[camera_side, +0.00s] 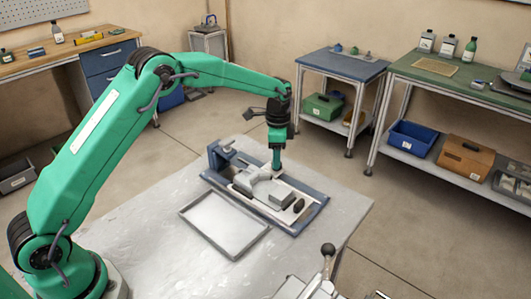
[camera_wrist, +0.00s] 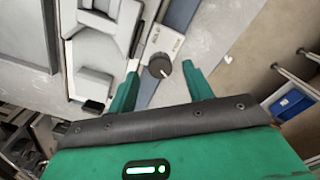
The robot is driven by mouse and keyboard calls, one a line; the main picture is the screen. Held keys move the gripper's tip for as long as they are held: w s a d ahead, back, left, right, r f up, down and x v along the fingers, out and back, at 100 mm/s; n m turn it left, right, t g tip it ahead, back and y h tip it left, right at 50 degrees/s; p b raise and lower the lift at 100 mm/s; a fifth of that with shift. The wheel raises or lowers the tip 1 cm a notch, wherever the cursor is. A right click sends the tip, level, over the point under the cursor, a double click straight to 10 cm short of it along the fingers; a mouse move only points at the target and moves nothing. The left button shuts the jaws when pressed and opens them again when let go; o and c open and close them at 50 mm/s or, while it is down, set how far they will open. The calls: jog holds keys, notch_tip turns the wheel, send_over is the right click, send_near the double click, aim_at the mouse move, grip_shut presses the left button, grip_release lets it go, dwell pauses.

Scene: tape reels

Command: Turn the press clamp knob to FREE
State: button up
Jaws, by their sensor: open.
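The press (camera_side: 312,212) is a blue-framed fixture with grey blocks on the pale table in the side view. Its dark round clamp knob (camera_wrist: 160,66) sits on a light plate in the wrist view, with small lettering above it that I cannot read surely. I cannot tell which mark the knob points to. My gripper (camera_wrist: 160,71) is open, with one green finger on each side of the knob and a visible gap to both. In the side view my gripper (camera_side: 276,166) points down at the far edge of the press and hides the knob.
A shallow grey tray (camera_side: 186,214) lies in front of the press on the table. A metal device with a black ball handle (camera_side: 327,249) stands at the near edge. Benches with bottles and boxes stand beyond, away from the table. The table's left part is bare.

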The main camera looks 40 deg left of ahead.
jog(key=shift+f, duration=1)
jog(key=c, duration=1)
